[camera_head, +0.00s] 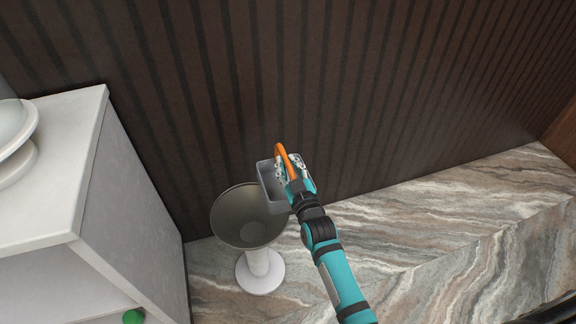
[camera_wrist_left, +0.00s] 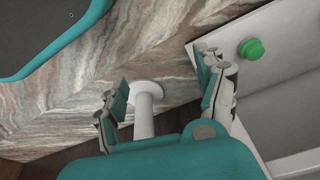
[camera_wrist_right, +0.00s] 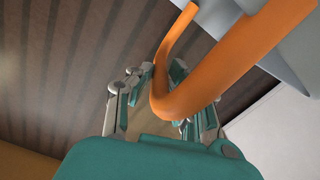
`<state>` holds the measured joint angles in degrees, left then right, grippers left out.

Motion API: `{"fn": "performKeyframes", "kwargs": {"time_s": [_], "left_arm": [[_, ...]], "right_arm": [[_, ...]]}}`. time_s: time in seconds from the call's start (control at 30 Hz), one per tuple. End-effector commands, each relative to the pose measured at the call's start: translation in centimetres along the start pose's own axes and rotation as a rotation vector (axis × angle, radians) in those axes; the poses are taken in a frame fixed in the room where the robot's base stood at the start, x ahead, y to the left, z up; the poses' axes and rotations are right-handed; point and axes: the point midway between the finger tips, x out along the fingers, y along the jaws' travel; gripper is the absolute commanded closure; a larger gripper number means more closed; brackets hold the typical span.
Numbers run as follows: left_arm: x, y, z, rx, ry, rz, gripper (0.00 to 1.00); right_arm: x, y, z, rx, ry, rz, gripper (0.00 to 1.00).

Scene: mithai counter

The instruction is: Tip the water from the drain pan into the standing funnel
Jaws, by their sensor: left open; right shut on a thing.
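The grey drain pan (camera_head: 268,193) with an orange handle (camera_head: 281,152) is in the head view, held above the right side of the funnel. My right gripper (camera_head: 294,178) is shut on the handle, which also crosses between its fingers in the right wrist view (camera_wrist_right: 178,92). I cannot make out water in the pan. The dark grey funnel (camera_head: 236,222) stands upright on a white post and round base (camera_head: 260,272). My left gripper (camera_wrist_left: 165,100) is open and empty in the left wrist view, with the white post (camera_wrist_left: 144,118) showing between its fingers; the cone is hidden there.
A white cabinet (camera_head: 130,215) with a green knob (camera_head: 133,316) stands left of the funnel. A dark striped panel (camera_head: 330,90) rises close behind the pan. The marbled floor (camera_head: 430,235) is free to the right.

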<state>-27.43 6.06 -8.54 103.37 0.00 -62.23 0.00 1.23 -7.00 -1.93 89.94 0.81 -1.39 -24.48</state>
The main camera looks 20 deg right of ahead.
Motion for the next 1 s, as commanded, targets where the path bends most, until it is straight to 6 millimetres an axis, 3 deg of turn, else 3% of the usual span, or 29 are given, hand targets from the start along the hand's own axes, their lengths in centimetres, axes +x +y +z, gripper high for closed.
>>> {"fn": "performKeyframes", "kwargs": {"time_s": [0.5,1.0], "left_arm": [[4.5,0.3,3.5,0.006,-0.032,0.005,0.28],[6.0,0.4,4.9,0.008,-0.041,0.006,0.28]], "right_arm": [[0.6,1.0,-2.0,-0.001,0.003,0.001,1.0],[0.7,1.2,-2.4,-0.001,0.002,0.0,1.0]]}}
